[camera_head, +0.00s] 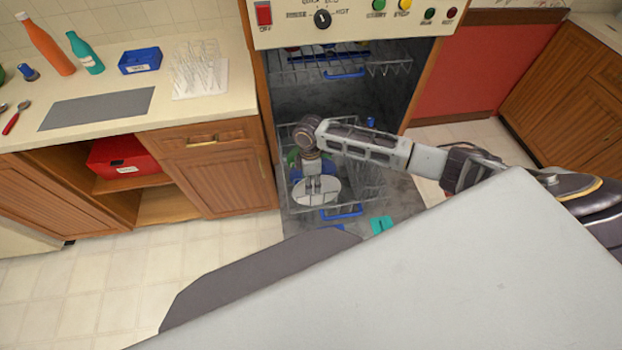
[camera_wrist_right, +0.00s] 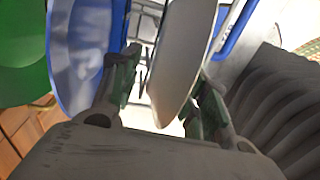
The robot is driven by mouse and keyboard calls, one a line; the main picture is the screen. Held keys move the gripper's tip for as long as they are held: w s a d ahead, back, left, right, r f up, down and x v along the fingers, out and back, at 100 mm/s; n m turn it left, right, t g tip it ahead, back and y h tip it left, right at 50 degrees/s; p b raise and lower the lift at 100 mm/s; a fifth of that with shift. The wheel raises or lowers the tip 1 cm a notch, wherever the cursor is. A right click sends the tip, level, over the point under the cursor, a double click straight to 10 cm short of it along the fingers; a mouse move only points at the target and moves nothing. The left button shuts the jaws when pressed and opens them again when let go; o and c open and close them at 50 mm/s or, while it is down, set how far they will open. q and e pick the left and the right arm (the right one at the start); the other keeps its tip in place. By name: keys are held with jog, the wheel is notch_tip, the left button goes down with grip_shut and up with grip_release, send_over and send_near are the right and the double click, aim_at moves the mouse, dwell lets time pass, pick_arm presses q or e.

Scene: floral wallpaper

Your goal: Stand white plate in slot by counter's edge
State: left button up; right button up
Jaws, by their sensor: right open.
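The white plate (camera_head: 322,196) is in the lower rack of the open dishwasher. It also shows in the right wrist view (camera_wrist_right: 183,60), seen nearly edge-on. My right gripper (camera_head: 316,188) points down at the plate. In the wrist view, the right gripper's fingers (camera_wrist_right: 165,95) are open, one on each side of the plate; whether either touches it I cannot tell. A white slotted dish rack (camera_head: 205,92) stands on the counter near its right edge, with no plate visible in it. My left gripper is not in view.
A blue plate (camera_wrist_right: 80,50) and a green dish (camera_wrist_right: 20,60) are beside the white one. The wire lower rack (camera_head: 372,190) surrounds the gripper, and the upper rack (camera_head: 290,68) is above. A grey mat (camera_head: 97,108) and a blue box (camera_head: 140,61) lie on the counter.

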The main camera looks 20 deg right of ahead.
grip_shut()
dwell(0.3)
jog(key=shift+r+p, duration=1.55)
jog(key=shift+p, duration=0.55)
dwell(1.6)
dwell(0.7)
